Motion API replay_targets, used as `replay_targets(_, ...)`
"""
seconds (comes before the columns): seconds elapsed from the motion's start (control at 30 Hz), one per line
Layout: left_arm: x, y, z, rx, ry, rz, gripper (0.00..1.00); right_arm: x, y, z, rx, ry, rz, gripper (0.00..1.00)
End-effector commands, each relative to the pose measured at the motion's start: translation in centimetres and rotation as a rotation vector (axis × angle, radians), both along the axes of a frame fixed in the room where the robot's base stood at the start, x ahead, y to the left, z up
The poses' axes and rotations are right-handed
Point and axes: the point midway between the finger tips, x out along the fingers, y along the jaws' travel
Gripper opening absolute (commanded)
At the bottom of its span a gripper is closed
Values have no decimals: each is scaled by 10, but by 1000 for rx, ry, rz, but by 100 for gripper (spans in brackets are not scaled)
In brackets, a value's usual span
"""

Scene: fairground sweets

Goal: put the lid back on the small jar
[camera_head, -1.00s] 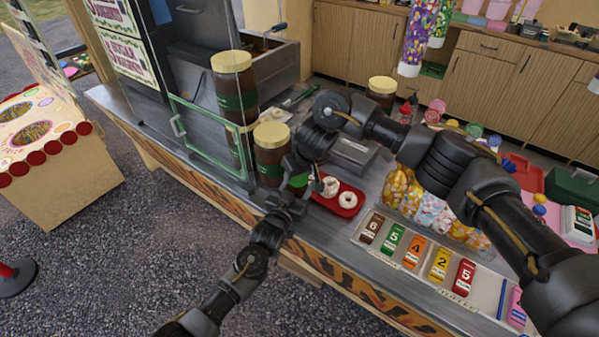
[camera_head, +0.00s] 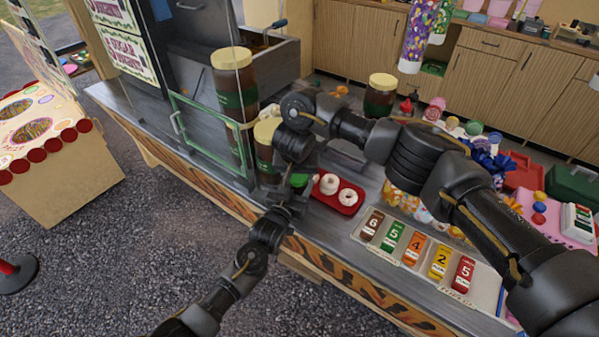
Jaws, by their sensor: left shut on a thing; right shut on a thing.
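A small green jar (camera_head: 299,180), only partly visible, is at the counter's front edge, between my two grippers. My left gripper (camera_head: 288,194) comes up from below and is shut on it. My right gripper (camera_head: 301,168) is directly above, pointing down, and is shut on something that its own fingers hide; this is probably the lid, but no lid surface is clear. Whether lid and jar touch cannot be told.
A tall brown jar with a cream lid (camera_head: 235,92) and a shorter one (camera_head: 265,150) stand left of my grippers by a green-framed pane (camera_head: 212,140). A red tray (camera_head: 337,206) with two white doughnuts lies close on the right.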

Motion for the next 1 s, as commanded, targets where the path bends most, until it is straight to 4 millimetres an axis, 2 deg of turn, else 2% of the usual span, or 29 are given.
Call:
replay_targets(0.1,0,-1,2,1,-4,-2,0,-1,4,0,-4,0,-166,33)
replay_targets(0.2,0,-1,2,1,-4,-2,0,0,4,1,-2,-3,-261,33)
replay_targets(0.53,0,-1,2,0,-3,-2,0,0,4,1,3,-5,-296,33)
replay_targets(0.57,0,-1,2,0,-3,-2,0,0,4,1,3,-5,-296,56)
replay_targets(0.7,0,-1,2,0,-3,-2,0,0,4,1,3,-5,-296,74)
replay_targets(0.73,0,-1,2,0,-3,-2,0,0,4,1,3,-5,-296,76)
replay_targets(1.0,0,-1,2,0,-3,-1,0,1,3,1,2,-6,-293,75)
